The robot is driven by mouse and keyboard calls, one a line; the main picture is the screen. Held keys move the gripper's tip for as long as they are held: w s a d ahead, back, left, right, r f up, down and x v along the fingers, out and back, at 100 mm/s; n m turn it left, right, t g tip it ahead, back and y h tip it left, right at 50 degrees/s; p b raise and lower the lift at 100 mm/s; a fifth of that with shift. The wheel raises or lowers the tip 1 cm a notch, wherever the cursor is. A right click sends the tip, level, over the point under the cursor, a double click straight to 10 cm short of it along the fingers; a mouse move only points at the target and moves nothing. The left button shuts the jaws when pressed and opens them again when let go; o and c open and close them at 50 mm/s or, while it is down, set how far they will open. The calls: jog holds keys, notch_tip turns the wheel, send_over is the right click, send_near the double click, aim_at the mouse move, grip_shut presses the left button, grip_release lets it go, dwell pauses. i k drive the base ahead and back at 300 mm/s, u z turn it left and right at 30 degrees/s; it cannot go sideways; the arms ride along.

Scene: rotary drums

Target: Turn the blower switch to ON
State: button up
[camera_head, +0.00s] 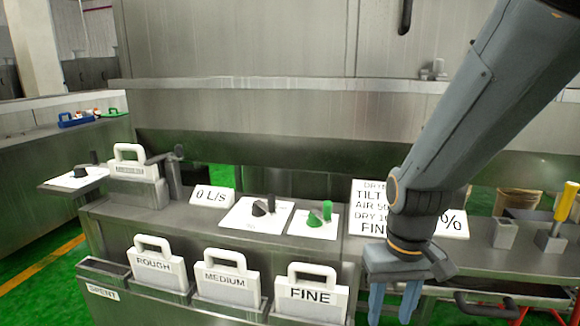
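Rotary switches on white plates sit on the steel counter. One plate has a black knob (264,206) and the one to its right has a green knob (320,215). A third plate with a black knob (83,172) is at the far left. Their lettering is too small to read, so I cannot tell which is the blower switch. My gripper (393,300) hangs at the lower right, pointing down, its blue fingers apart with nothing visible between them. It is to the right of the green knob and the FINE block, apart from the knobs.
A "0 L/s" card (212,197) stands left of the middle knob. ROUGH (153,264), MEDIUM (226,281) and FINE (310,295) handled blocks stand along the front. My arm partly hides a text sign (370,205). A yellow-handled lever (565,203) is at right.

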aim_at(317, 219)
jog(key=k, duration=0.65)
jog(key=u, duration=0.45)
jog(key=i, duration=1.5)
jog(key=z, duration=0.5)
